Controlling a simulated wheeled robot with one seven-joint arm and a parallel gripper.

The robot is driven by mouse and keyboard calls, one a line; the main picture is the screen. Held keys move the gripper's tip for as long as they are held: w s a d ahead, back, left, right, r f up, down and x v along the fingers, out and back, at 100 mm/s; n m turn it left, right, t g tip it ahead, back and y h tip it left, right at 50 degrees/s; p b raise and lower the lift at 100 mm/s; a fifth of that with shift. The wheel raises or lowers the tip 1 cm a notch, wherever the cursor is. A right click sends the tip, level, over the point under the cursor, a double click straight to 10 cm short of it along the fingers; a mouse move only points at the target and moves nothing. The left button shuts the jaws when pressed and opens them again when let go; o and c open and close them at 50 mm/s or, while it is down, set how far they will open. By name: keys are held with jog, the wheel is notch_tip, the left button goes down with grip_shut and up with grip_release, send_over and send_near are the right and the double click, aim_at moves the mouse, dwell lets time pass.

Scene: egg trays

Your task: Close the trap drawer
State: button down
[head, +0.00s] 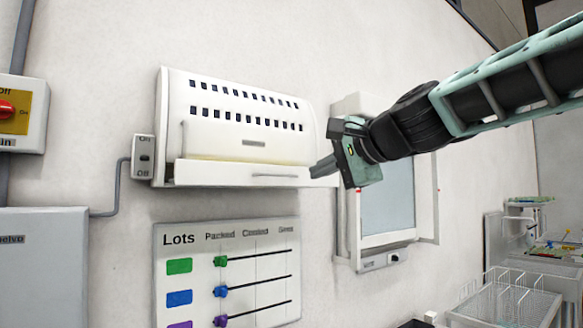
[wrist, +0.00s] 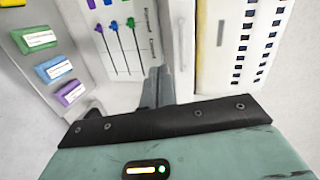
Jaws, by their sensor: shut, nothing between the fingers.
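The white wall-mounted trap (head: 250,122) has rows of dark slots in its cover. Its drawer (head: 215,173) is at the bottom and stands out from the housing, with a pale yellow strip showing above its front. A thin handle (head: 280,176) is on the drawer's right half. My gripper (head: 316,170) is shut and empty at the drawer's right end; I cannot tell whether it touches. In the wrist view, my fingers (wrist: 157,86) point at the wall beside the drawer front (wrist: 183,45), and the slotted cover is to the right.
A lots board (head: 225,275) with coloured sliders hangs below the trap. A small on/off switch box (head: 145,157) is at its left. A framed wall unit (head: 388,205) hangs behind my gripper on the right. A wire rack (head: 505,297) stands lower right.

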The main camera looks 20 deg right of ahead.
aim_at(282, 174)
notch_tip(282, 174, up, 4)
jog(key=d+f+m+t, duration=0.1)
jog(key=d, duration=0.1)
jog(key=shift+h, duration=0.3)
jog(key=p+x, duration=0.2)
jog(key=x, duration=1.2)
jog(key=shift+r+p, duration=0.2)
jog(key=shift+p, duration=0.1)
jog(key=r+p+x, duration=0.1)
jog(key=x, duration=0.2)
jog(key=p+x, duration=0.1)
jog(key=x, duration=0.3)
jog(key=r+p+x, duration=0.1)
jog(key=x, duration=0.3)
jog(key=shift+w+r, duration=0.3)
